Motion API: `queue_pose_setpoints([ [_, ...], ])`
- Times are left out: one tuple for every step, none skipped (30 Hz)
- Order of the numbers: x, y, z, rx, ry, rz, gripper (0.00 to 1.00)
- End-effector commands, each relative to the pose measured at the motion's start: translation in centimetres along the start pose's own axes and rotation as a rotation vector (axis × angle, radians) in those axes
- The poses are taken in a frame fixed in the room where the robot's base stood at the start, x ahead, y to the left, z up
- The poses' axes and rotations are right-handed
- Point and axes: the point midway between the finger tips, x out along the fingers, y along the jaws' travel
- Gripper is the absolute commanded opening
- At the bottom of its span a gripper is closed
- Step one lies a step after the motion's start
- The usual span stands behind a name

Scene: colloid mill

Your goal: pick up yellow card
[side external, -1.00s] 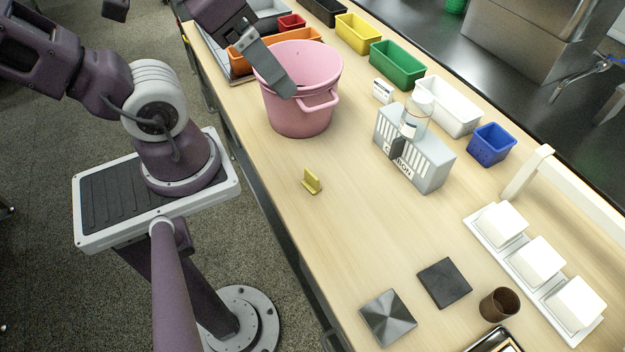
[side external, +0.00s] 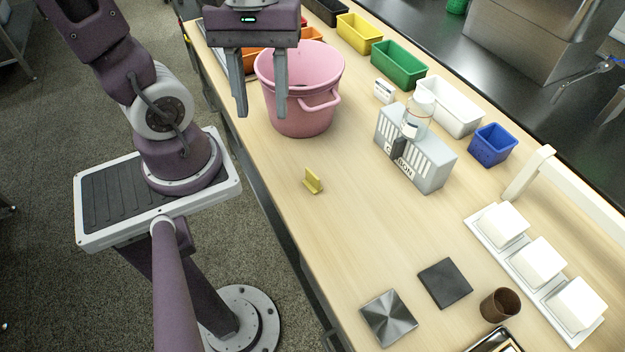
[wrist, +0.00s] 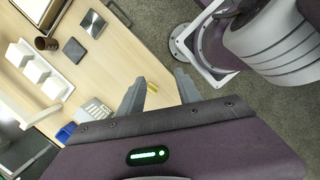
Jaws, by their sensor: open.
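The yellow card (side external: 312,181) is a small upright yellow piece on a short base, standing alone on the light wooden table near its left edge. My gripper (side external: 262,112) is open and empty, fingers pointing down, above and up-left of the card in the side view and well apart from it. In the wrist view, a small yellowish piece, likely the card (wrist: 152,88), shows between the fingertips of my gripper (wrist: 159,78), partly cut off by the gripper body.
A pink bucket (side external: 300,105) stands close behind the gripper's fingers. A grey labelled box (side external: 415,155) with a clear jar is to the right. Dark and metal square plates (side external: 444,283) lie toward the front. The table around the card is clear.

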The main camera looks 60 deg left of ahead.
Motion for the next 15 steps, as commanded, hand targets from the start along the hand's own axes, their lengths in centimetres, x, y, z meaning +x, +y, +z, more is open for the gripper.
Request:
queue_pose_setpoints([
  [1.2,-0.3,0.0,-0.275,-0.147,-0.083,0.41],
  [1.7,-0.4,0.1,-0.452,-0.232,-0.14,0.41],
  [2.2,-0.5,0.2,-0.689,-0.341,-0.228,0.41],
  [2.5,-0.4,0.3,-0.864,-0.421,-0.303,0.41],
  [2.8,-0.3,0.4,-1.038,-0.497,-0.387,0.41],
  [3.1,-0.1,0.4,-1.257,-0.592,-0.512,0.41],
  [3.2,0.1,0.3,-1.414,-0.659,-0.615,0.41],
  [3.3,0.4,0.2,-1.561,-0.721,-0.725,0.41],
  [3.5,0.8,-0.2,-1.74,-0.798,-0.884,0.41],
  [3.5,1.0,-0.5,-1.861,-0.849,-1.013,0.41],
  [3.7,1.3,-0.9,-1.971,-0.894,-1.148,0.41],
  [3.9,1.6,-1.5,-2.097,-0.948,-1.343,0.41],
  [4.1,1.9,-2.0,-2.175,-0.982,-1.498,0.41],
  [4.3,2.0,-2.5,-2.235,-1.01,-1.66,0.41],
  [4.6,2.2,-3.3,-2.291,-1.035,-1.88,0.41],
])
